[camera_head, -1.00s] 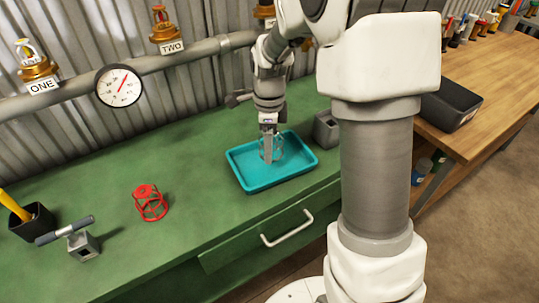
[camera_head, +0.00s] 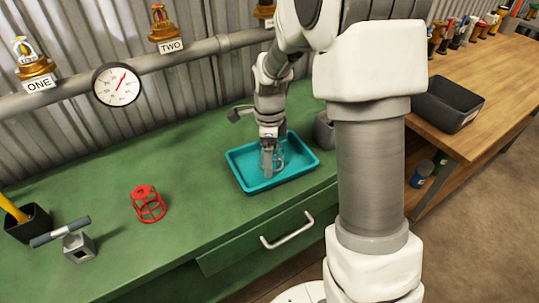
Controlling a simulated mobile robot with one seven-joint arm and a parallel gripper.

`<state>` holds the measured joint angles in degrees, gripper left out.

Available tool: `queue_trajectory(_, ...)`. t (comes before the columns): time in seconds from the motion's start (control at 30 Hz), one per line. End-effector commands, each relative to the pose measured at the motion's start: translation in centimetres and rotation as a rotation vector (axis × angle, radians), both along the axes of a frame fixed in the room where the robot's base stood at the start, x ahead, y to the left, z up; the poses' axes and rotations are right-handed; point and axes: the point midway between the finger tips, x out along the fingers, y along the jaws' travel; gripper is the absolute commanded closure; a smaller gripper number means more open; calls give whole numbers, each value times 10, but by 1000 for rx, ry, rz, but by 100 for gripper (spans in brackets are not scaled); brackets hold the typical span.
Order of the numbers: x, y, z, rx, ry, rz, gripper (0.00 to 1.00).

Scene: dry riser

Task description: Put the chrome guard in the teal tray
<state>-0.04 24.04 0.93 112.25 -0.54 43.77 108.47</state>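The teal tray (camera_head: 239,174) sits on the green bench, near its front edge and above the drawer. My gripper (camera_head: 268,172) points down inside the tray's outline. The chrome guard (camera_head: 279,160), a small wire cage, is at my fingers, low in the tray. The fingers partly cover it. I cannot tell whether they grip it or whether it rests on the tray floor.
A red wire guard (camera_head: 149,204) stands on the bench to the left. A grey block with a bar handle (camera_head: 77,243) and a dark pencil cup (camera_head: 28,224) are at the far left. A grey box (camera_head: 324,131) stands just right of the tray. The bench between the red guard and tray is clear.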

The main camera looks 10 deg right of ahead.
Motion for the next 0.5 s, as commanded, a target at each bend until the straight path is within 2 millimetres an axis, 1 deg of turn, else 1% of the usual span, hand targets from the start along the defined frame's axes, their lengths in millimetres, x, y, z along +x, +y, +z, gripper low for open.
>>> queue_trajectory(0.07,0,0,3,0,-1,0,0)
queue_trajectory(0.17,1,0,14,0,-3,0,0)
queue_trajectory(0.27,1,0,34,-1,-5,1,0)
queue_trajectory(0.5,1,0,87,0,-4,1,0)
